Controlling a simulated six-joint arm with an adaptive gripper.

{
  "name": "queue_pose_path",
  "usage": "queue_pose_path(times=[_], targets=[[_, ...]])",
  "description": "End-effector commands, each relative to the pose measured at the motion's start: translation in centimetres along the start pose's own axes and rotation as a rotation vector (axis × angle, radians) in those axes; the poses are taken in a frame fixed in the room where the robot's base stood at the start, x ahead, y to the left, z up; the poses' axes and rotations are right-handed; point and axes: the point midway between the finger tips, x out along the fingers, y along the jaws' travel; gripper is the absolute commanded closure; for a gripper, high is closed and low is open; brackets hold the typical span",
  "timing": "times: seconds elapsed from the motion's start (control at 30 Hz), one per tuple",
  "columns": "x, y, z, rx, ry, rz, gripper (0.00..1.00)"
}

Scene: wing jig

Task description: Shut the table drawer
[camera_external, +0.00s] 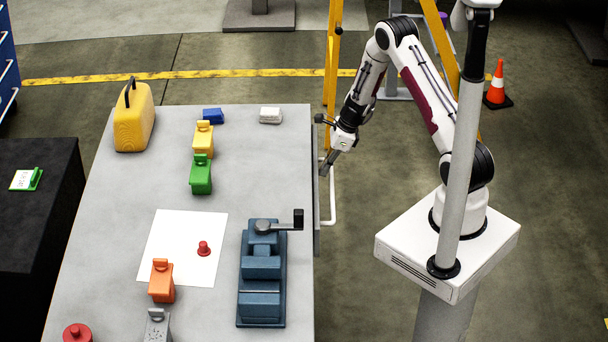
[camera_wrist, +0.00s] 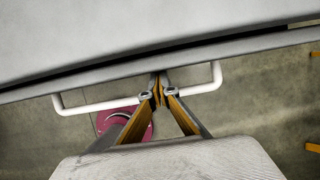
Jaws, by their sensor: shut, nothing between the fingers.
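The table drawer shows as a grey front panel (camera_external: 316,205) along the table's right side, with a white bar handle (camera_external: 332,205). In the wrist view the drawer front (camera_wrist: 235,47) runs beside the tabletop (camera_wrist: 110,35), with a narrow dark gap between them. The white handle (camera_wrist: 85,108) sticks out from the front there. My gripper (camera_external: 325,170) is shut and empty, pointing down at the drawer front's outer side. In the wrist view its fingertips (camera_wrist: 160,88) are in front of the middle of the handle, close to the panel. Whether they touch it I cannot tell.
The tabletop carries a blue vise (camera_external: 262,275) near the drawer side, its crank (camera_external: 298,219) near the edge. Several coloured blocks and a yellow case (camera_external: 133,120) stand farther left. A yellow ladder (camera_external: 333,60) stands behind my arm.

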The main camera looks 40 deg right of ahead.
Motion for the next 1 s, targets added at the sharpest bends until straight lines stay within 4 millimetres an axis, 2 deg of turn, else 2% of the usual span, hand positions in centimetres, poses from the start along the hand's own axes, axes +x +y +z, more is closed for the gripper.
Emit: queue_pose_path(times=[0.37, 0.67, 0.8, 1.0], targets=[[-0.1, 0.0, -0.2, 0.001, 0.0, 0.0, 1.0], [-0.9, 0.0, -2.1, 0.004, 0.0, 0.0, 1.0], [-1.5, 0.0, -3.9, 0.004, 0.001, 0.0, 1.0], [-3.9, -0.1, -3.7, -0.001, -0.002, -0.002, 1.0]])
